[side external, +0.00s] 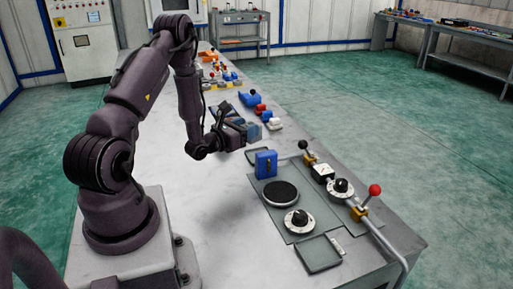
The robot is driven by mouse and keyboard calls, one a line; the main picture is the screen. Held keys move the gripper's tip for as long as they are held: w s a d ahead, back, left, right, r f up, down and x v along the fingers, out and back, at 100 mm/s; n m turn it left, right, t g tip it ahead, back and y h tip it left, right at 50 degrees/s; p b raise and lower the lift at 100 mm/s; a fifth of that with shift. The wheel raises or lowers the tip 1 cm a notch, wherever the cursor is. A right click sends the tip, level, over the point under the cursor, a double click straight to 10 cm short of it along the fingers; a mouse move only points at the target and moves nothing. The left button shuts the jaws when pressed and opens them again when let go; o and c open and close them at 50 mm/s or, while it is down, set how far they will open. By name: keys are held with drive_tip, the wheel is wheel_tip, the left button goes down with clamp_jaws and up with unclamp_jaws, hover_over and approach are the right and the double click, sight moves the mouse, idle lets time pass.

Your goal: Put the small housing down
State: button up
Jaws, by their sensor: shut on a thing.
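My gripper (238,131) is at the end of the arm, in the middle of the side external view, reaching right over the table. It is shut on a small blue block at its tips, which looks like the small housing (254,131). The fingers hide part of it, and I cannot tell exactly how high above the table it is. A larger blue housing (265,164) stands upright on the table, nearer the camera and slightly right of my gripper.
A grey plate (261,207) carries a black round disc (281,192) and a white-rimmed dial (299,220). A rail with red (375,190) and black knobs runs along the right. A shallow grey tray (320,255) lies in front. Blue and red parts (250,99) lie behind my gripper. The table's left-front area is clear.

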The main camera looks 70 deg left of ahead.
drive_tip(key=w+a+f, duration=0.1)
drive_tip(key=f, duration=0.1)
drive_tip(key=w+a+f, duration=0.3)
drive_tip(key=f, duration=0.1)
drive_tip(key=shift+w+a+f, duration=0.15)
drive_tip(key=shift+w, duration=0.2)
drive_tip(key=shift+w+a+f, duration=0.15)
drive_tip(key=shift+f, duration=1.55)
drive_tip(key=shift+f, duration=0.15)
drive_tip(key=o, duration=1.1)
